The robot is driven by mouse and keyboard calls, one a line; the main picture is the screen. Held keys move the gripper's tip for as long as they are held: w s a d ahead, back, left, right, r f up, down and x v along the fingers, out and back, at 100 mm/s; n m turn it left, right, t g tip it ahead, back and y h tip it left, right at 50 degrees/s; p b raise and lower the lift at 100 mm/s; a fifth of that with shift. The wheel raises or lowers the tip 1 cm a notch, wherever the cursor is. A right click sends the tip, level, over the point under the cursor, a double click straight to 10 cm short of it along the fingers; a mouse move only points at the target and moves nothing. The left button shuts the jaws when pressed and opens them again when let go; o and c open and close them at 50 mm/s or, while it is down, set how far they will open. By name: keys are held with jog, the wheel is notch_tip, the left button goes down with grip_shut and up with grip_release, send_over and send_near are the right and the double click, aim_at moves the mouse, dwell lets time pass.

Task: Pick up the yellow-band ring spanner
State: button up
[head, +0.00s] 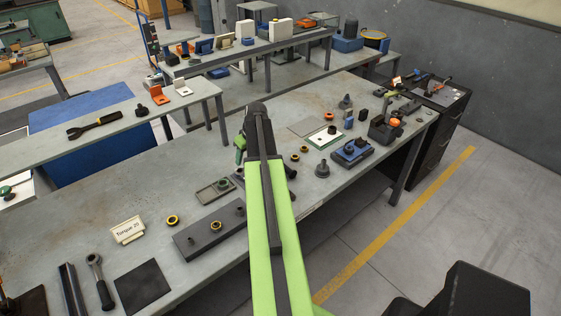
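A black-handled tool with yellow on its handle (95,125) lies on the separate bench at the left. Its left end looks forked, and I cannot tell whether it is the yellow-band ring spanner. A ratchet-like tool with a round head and dark handle (100,280) lies at the near left of the main bench; no yellow band shows on it. My green and black arm reaches out over the main bench. My gripper's fingers do not show; the arm hides what is behind its far end.
The main bench (60,212) carries a "Torque 25" sign (128,230), a dark plate with pegs (208,232), a black pad (142,286) and a blue fixture (352,152). The left bench (40,158) stands behind. Clear floor lies at the right.

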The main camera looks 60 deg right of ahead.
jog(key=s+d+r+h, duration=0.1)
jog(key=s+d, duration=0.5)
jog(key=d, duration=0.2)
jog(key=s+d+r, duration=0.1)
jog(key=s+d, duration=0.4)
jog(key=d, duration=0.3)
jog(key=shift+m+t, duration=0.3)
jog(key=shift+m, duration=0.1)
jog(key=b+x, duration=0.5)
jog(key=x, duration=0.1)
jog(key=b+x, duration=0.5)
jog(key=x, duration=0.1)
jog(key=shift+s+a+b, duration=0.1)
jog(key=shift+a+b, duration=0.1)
jog(key=shift+b, duration=0.1)
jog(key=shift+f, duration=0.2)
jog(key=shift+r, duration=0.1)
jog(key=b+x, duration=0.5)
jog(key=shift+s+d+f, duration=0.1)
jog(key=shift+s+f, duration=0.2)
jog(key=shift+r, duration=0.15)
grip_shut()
